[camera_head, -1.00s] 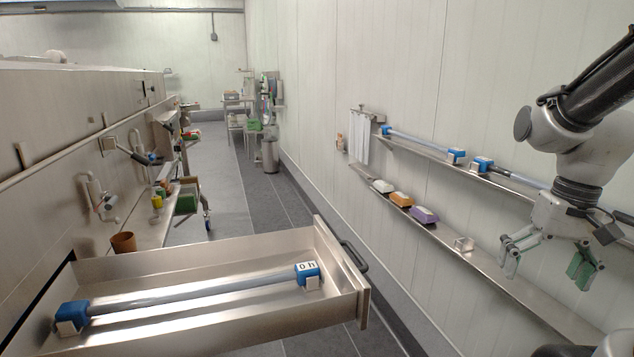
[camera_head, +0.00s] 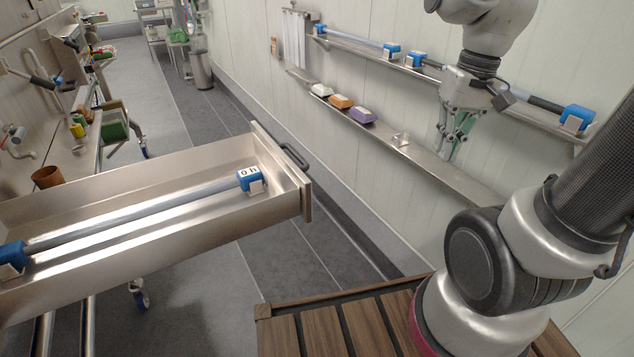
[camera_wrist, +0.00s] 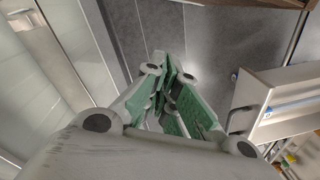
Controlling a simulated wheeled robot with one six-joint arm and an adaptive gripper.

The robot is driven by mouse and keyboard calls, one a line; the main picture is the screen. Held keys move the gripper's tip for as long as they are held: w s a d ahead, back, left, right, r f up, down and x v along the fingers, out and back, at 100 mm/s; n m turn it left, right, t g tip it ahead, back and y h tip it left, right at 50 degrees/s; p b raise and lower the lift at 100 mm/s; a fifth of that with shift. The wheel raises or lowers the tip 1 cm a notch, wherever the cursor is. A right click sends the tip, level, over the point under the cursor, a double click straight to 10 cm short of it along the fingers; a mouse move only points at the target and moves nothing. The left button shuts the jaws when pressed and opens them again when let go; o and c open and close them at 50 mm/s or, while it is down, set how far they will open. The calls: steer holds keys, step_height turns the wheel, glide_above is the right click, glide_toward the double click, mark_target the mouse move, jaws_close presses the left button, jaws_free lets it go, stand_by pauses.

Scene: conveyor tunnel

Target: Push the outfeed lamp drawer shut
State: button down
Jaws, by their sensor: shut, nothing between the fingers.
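The lamp drawer (camera_head: 130,230) stands pulled out at the left of the head view. It holds a long tube lamp (camera_head: 150,208) with blue end caps, one marked "0 h". The drawer's dark handle (camera_head: 293,157) is on its front panel (camera_head: 282,172). My gripper (camera_head: 449,152) is shut and empty, to the right of the drawer front and apart from it, in front of the wall shelves. In the wrist view my gripper (camera_wrist: 172,88) points down over the floor. The drawer (camera_wrist: 285,100) shows at the right there, with its handle (camera_wrist: 240,121) toward the fingers.
An upper shelf (camera_head: 500,95) holds blue-capped lamps. A wooden slatted deck (camera_head: 340,330) lies below my arm. The grey aisle floor (camera_head: 215,115) between drawer and wall is clear.

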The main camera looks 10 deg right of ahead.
steer(key=w+a+f+m+g+y, duration=0.3)
steer(key=w+a+f+m+y, duration=0.2)
steer(key=w+a+f+m, duration=0.35)
steer(key=w+a+r+m+y, duration=0.2)
steer(key=w+a+m, duration=0.2)
steer(key=s+a+r+x, duration=0.1)
steer(key=a+r+x, duration=0.1)
steer(key=x, duration=1)
steer(key=shift+a+f, duration=0.15)
steer(key=shift+f, duration=0.1)
